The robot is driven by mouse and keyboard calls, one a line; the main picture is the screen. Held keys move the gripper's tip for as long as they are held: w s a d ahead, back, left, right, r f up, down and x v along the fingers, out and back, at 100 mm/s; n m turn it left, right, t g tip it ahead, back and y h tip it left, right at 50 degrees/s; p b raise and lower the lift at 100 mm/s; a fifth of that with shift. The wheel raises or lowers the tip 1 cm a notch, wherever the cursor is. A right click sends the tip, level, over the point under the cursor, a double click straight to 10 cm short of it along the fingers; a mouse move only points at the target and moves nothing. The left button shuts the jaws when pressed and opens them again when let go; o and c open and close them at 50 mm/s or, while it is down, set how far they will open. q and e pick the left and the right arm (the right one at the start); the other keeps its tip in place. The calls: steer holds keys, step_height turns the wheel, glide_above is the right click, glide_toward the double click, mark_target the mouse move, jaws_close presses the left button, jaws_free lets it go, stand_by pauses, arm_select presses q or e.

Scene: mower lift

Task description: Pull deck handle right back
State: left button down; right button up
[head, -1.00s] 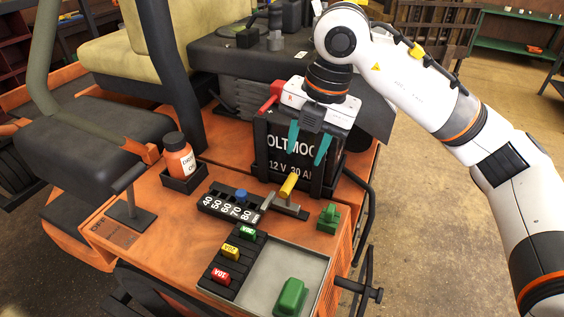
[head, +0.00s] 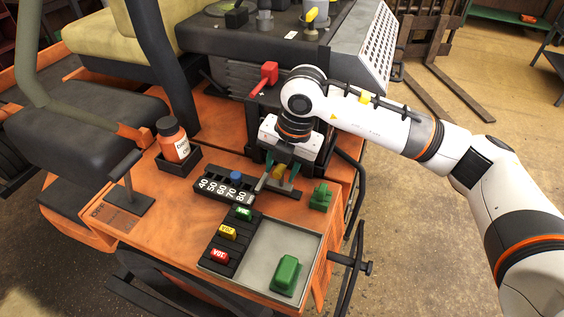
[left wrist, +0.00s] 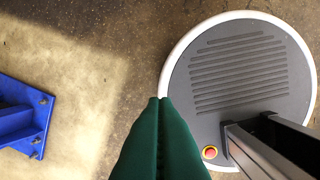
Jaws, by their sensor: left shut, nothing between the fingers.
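The deck handle, a lever with a yellow grip (head: 278,172), stands in a grey slotted plate on the orange deck, right of the number scale. My right gripper (head: 282,178) points down over it, its two teal fingers apart on either side of the yellow grip. Whether a finger touches the grip cannot be seen. The gripper body hides the top of the lever. My left gripper shows only in the left wrist view (left wrist: 158,101), its green fingers pressed together and empty, over the floor.
A black number scale (head: 222,190) with a blue knob lies left of the handle. A green piece (head: 321,197) stands close on the right. In front are coloured fuses (head: 228,231) and a grey tray (head: 256,262) with a green block (head: 287,275). An orange bottle (head: 173,140) stands left.

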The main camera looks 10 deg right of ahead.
steer(key=shift+f, duration=0.15)
arm_select(q)
steer(key=shift+s, duration=0.65)
arm_select(e)
jaws_close()
steer(key=shift+s+d+f+b, duration=0.15)
steer(key=shift+s+d+b, duration=0.05)
steer(key=shift+d+b, duration=0.2)
steer(key=shift+s+d+b, duration=0.55)
steer(key=shift+d, duration=0.2)
steer(key=shift+c, duration=0.7)
jaws_free()
steer(key=shift+o, duration=0.7)
steer(key=shift+s+d+r, duration=0.2)
steer(key=shift+d, duration=0.05)
arm_select(q)
steer(key=shift+f, duration=0.85)
arm_select(e)
steer(key=shift+w, duration=0.1)
